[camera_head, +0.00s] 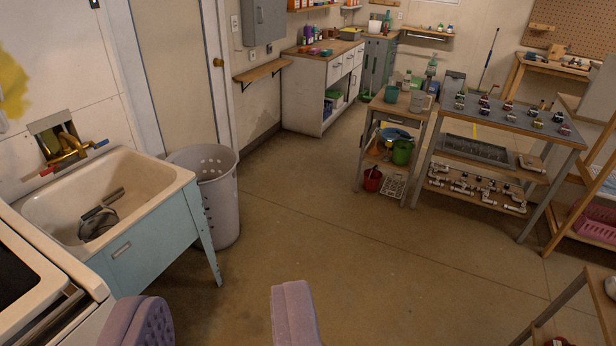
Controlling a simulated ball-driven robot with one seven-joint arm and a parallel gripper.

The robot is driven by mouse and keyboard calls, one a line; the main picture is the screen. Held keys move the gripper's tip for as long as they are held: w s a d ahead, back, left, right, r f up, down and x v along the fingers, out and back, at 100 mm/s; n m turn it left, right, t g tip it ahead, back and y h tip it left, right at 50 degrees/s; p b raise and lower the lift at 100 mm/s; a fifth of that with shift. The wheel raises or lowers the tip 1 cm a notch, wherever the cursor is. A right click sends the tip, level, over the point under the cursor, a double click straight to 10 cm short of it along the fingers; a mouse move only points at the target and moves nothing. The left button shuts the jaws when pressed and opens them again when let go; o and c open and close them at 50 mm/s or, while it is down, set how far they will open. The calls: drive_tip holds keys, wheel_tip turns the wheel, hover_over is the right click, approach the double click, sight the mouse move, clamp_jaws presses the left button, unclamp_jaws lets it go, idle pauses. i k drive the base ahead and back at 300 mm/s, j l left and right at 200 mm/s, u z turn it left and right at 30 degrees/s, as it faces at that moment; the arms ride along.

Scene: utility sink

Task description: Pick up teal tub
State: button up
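A utility sink (165,176) with a dark object inside and a grey perforated bin (222,205) stand at the left. A long workbench (510,115) adjoins the cart's right. A white cabinet (310,98) stands at the back. The middle floor is clear.

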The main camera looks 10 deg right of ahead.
sight(391, 94)
drive_tip(key=i+l+z, duration=0.4)
drive_tip(key=i, duration=0.4)
drive_tip(key=i+z, duration=0.35)
drive_tip(key=i, duration=0.45)
drive_tip(key=i+j+z, duration=0.25)
drive_tip(key=i+z, duration=0.15)
drive_tip(key=i, duration=0.4)
drive_tip(key=i+j+u, duration=0.15)
drive_tip(key=i, duration=0.4)
drive_tip(key=i+u, duration=0.2)
drive_tip(key=i, duration=0.4)
drive_tip(key=i+u, duration=0.15)
drive_tip(key=i, duration=0.4)
drive_tip(key=i+l+u, duration=0.2)
drive_tip(key=i, duration=0.35)
drive_tip(key=i+l+u, duration=0.15)
drive_tip(key=i, duration=0.45)
drive_tip(key=i+l+u, duration=0.1)
drive_tip(key=i, duration=0.6)
drive_tip(key=i+l, duration=0.15)
drive_tip(key=i, duration=0.55)
drive_tip(key=i+j+u, duration=0.05)
